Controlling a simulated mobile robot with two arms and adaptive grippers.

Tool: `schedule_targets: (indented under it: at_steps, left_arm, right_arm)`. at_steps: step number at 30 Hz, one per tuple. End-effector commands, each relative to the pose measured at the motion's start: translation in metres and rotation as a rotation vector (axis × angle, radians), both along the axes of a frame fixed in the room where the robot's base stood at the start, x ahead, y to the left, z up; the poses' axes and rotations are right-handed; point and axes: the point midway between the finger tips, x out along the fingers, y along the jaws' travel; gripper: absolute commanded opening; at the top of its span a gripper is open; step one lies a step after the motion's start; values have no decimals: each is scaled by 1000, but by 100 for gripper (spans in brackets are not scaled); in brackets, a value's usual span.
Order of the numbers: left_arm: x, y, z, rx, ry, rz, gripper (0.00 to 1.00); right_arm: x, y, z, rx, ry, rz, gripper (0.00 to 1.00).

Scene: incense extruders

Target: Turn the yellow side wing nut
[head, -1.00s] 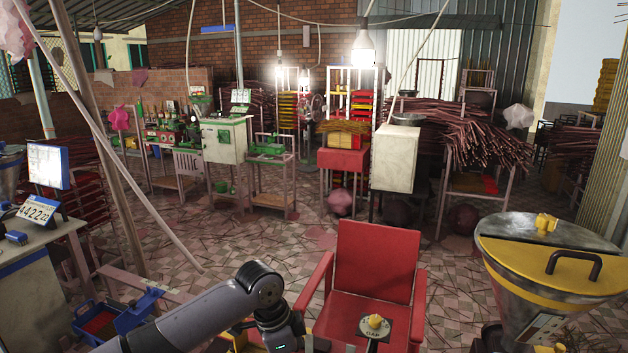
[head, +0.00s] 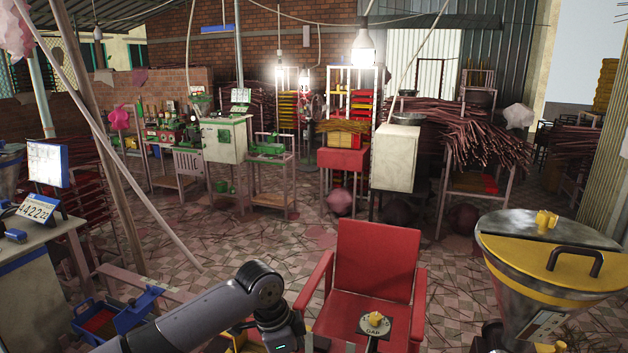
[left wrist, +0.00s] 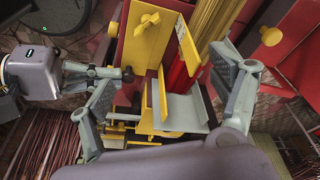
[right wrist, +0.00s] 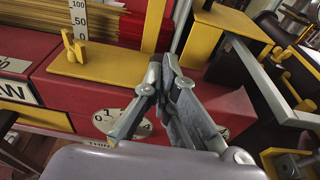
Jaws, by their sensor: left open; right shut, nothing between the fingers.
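In the left wrist view, a yellow wing nut (left wrist: 150,18) sits on a yellow plate at the top, and a round yellow knob (left wrist: 271,37) sits on the red body at the right. I cannot tell which is the side one. My left gripper (left wrist: 165,88) is open, its fingers spread below and apart from both. In the right wrist view, another yellow wing nut (right wrist: 72,46) stands on a yellow plate by a scale. My right gripper (right wrist: 165,72) is shut and empty, to the right of that nut and apart from it. The head view shows neither gripper's fingertips.
A red machine body (right wrist: 60,95) with dial plates lies under my right gripper. A grey metal tray (left wrist: 178,112) sits between my left fingers. In the head view, a red chair (head: 375,255) stands ahead and a steel hopper with a yellow lid (head: 550,262) stands at the right.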

Motion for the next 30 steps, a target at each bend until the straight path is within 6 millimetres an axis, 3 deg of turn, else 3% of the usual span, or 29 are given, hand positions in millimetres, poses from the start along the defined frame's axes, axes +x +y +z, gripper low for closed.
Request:
schedule_targets:
  at_steps: [14,24,30]
  left_arm:
    - [0,0,-4,1,1,0,85]
    - [-2,0,-5,5,12,18,63]
    - [-3,0,-5,29,75,238,49]
  right_arm:
    - [14,-5,1,0,-2,0,0]
    - [14,-6,1,-1,-3,-1,0]
    - [14,-6,1,-1,-5,-1,0]
